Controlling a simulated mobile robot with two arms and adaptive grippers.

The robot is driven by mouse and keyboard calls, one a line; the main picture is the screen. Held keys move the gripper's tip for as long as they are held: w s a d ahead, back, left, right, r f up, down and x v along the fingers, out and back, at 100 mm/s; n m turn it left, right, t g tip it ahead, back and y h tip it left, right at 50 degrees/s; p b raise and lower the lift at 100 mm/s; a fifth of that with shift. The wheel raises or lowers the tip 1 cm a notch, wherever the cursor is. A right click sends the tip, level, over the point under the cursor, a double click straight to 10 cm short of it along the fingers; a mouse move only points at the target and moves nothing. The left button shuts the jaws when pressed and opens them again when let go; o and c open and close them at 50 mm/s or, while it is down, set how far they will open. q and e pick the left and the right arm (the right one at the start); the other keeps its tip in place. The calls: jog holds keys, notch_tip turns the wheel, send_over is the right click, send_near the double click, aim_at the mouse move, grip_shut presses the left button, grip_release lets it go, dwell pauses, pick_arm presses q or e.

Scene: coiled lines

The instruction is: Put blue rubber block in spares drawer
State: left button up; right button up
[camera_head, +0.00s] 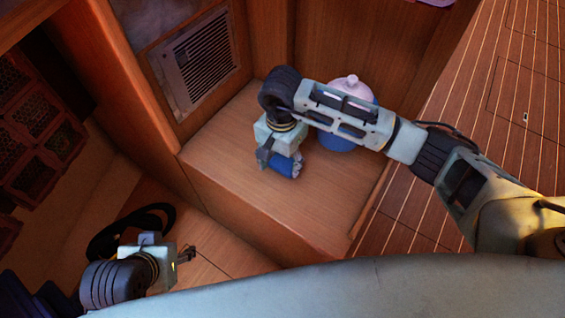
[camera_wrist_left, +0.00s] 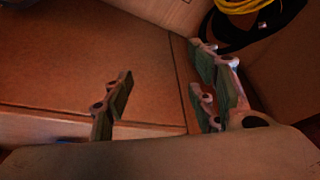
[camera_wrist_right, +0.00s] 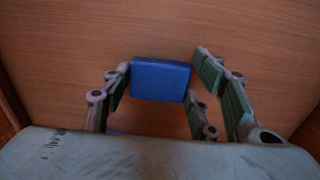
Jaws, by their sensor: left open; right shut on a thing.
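The blue rubber block (camera_head: 284,166) is between the fingers of my right gripper (camera_head: 285,162), over the wooden bench top. The right wrist view shows the block (camera_wrist_right: 160,79) with the fingers on both sides of it, against wood. I cannot tell whether the block touches the bench. My left gripper (camera_head: 188,254) is at the lower left of the head view. In the left wrist view its fingers (camera_wrist_left: 160,95) are apart with nothing between them. I cannot make out a spares drawer in these frames.
A blue-and-white lidded container (camera_head: 350,92) stands on the bench (camera_head: 235,185) behind my right arm. A vent grille (camera_head: 200,58) is in the wall at the back. A coiled black line (camera_head: 105,238) lies near my left gripper, and a yellow one (camera_wrist_left: 240,5) shows in the left wrist view.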

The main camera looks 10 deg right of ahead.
jog(key=shift+f, duration=0.3)
pick_arm(q)
jog(key=shift+w+d+r, duration=0.1)
jog(key=shift+w+r, duration=0.05)
jog(key=shift+w, duration=0.2)
pick_arm(e)
jog(key=shift+f, duration=0.2)
jog(key=o, duration=1.1)
pick_arm(q)
jog(key=shift+w+d+r+t, duration=0.3)
jog(key=shift+w+t, duration=0.1)
jog(key=shift+w, duration=0.15)
jog(key=shift+w+d+r+t, duration=0.15)
jog(key=shift+w+r+t, duration=0.15)
jog(key=shift+w+t, duration=0.15)
pick_arm(e)
jog(key=shift+o, duration=0.2)
pick_arm(q)
jog(key=shift+s+a, duration=0.1)
jog(key=shift+s, duration=0.05)
pick_arm(e)
jog(key=shift+r, duration=0.1)
